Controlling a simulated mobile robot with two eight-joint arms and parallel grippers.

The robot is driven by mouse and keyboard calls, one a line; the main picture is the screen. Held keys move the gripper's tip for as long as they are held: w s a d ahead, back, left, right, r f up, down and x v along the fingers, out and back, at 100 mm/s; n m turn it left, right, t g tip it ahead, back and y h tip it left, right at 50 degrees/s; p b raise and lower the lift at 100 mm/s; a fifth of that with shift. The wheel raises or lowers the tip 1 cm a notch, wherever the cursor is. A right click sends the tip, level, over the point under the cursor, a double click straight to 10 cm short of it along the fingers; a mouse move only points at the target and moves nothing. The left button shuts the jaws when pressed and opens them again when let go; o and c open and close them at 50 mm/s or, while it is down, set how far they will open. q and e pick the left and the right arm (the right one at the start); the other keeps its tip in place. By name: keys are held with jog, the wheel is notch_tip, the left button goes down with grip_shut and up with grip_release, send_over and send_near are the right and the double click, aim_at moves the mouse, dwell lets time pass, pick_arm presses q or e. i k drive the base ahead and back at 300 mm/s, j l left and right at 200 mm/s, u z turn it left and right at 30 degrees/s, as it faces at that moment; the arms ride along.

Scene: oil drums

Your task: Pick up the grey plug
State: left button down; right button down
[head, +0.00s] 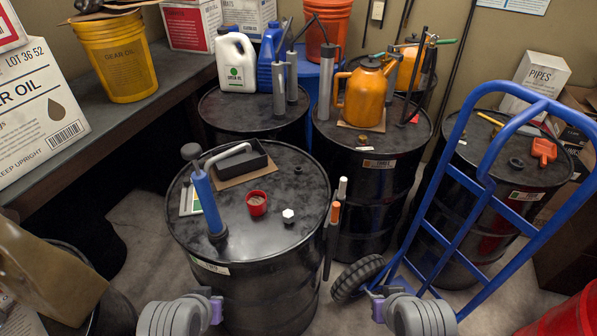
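A small pale hexagonal plug (288,215), white to light grey, lies on top of the front black drum (262,262), right of a red cup (257,203). It is the closest match to the grey plug. A small dark round piece (516,163) lies on the right-hand drum. Ribbed grey parts of my two arms, with purple pieces, show at the bottom edge, below and in front of the front drum. No gripper fingers show in the head view, and nothing touches the plug.
On the front drum stand a blue hand pump (207,200) and a black tray (236,162). A blue hand truck (478,165) stands at the right. Orange- and white-tipped tubes (336,212) stand at the drum's right edge.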

aim_at(289, 215)
jog(key=i+j+z, duration=0.1)
jog(key=z, duration=0.3)
jog(key=i+j+z, duration=0.15)
jog(key=z, duration=0.25)
jog(key=i+j+z, duration=0.1)
jog(key=j+z, duration=0.15)
jog(key=z, duration=0.15)
